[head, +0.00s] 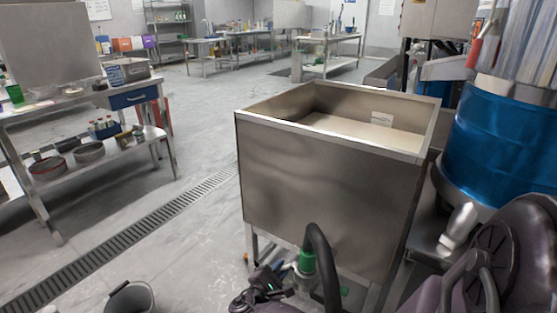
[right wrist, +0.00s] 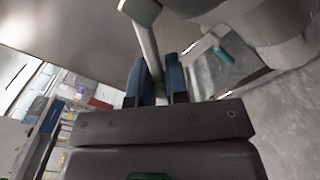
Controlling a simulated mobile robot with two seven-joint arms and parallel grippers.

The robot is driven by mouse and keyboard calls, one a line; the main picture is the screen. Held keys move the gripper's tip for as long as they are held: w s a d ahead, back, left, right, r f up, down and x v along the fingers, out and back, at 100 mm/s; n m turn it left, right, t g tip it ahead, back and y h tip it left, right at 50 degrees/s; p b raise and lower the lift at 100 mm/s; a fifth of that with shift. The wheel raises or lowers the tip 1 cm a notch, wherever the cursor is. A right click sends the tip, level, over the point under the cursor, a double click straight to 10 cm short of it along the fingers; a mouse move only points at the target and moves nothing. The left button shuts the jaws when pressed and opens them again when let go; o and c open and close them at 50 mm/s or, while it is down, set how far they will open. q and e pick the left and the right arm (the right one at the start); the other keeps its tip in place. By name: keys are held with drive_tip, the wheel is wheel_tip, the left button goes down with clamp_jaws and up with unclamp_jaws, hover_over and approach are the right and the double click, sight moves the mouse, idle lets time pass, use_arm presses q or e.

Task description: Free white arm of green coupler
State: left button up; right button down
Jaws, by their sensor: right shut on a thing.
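The green coupler (head: 307,262) sits low in front of the steel hopper, at the end of a thick black hose (head: 322,250). My right gripper (head: 284,270) is just left of the coupler, its dark body with a small green light below the hopper. In the right wrist view the two blue-grey fingers of my right gripper (right wrist: 158,84) are shut on a pale white arm (right wrist: 145,38). A second pale arm with a teal end (right wrist: 223,55) lies to the right of the fingers. Its joint to the coupler is unclear.
The steel hopper (head: 310,185) stands close above the gripper. A blue drum (head: 500,150) is at the right. A steel worktable (head: 80,105) is at the left; open floor lies between.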

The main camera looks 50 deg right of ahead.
drive_tip(key=m, duration=0.1)
drive_tip(key=w+r+m, duration=0.1)
drive_tip(key=m, duration=0.1)
drive_tip(key=m+b, duration=0.1)
drive_tip(key=shift+w+a+r+m, duration=0.1)
drive_tip(key=shift+w+r+m, duration=0.1)
drive_tip(key=shift+r+m, duration=0.15)
drive_tip(key=shift+w+r+m, duration=0.15)
drive_tip(key=shift+r+m, duration=0.55)
drive_tip(key=shift+m, duration=0.5)
drive_tip(key=shift+w+r+m, duration=0.15)
drive_tip(key=shift+r+m, duration=0.55)
drive_tip(key=shift+m, duration=0.45)
drive_tip(key=shift+r, duration=0.1)
drive_tip(key=c, duration=1.4)
unclamp_jaws()
drive_tip(key=shift+a, duration=0.1)
